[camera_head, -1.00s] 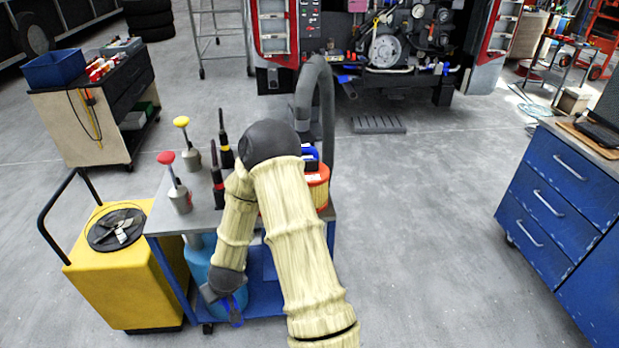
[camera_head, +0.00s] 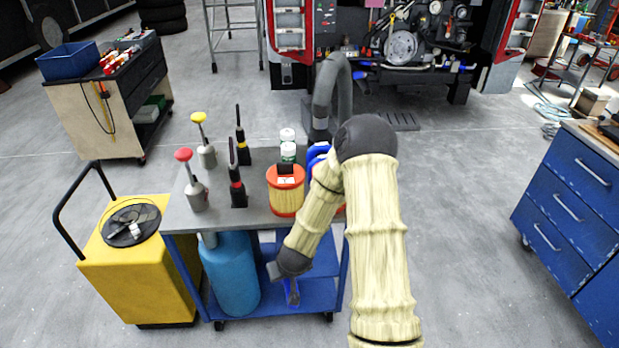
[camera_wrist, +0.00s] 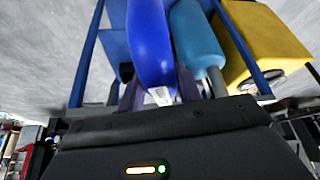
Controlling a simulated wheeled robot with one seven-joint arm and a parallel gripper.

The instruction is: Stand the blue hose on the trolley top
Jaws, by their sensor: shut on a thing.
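The blue hose (camera_wrist: 150,42) is a smooth, curved, deep-blue piece between my fingers in the wrist view. My gripper (camera_wrist: 158,92) is shut on it. In the head view my gripper (camera_head: 291,288) points downward in front of the trolley, below the level of its top, with a little blue showing at its tips. Most of the hose is hidden there. The trolley top (camera_head: 255,218) is a grey surface on a blue frame; my arm covers its right side.
On the top stand red and yellow-topped oil cans (camera_head: 195,188), dark bottles (camera_head: 237,188), an orange filter (camera_head: 286,192), white bottles (camera_head: 288,150) and a grey curved pipe (camera_head: 325,90). A light-blue cylinder (camera_head: 231,275) is below. A yellow cart (camera_head: 140,270) is left. The front left top is bare.

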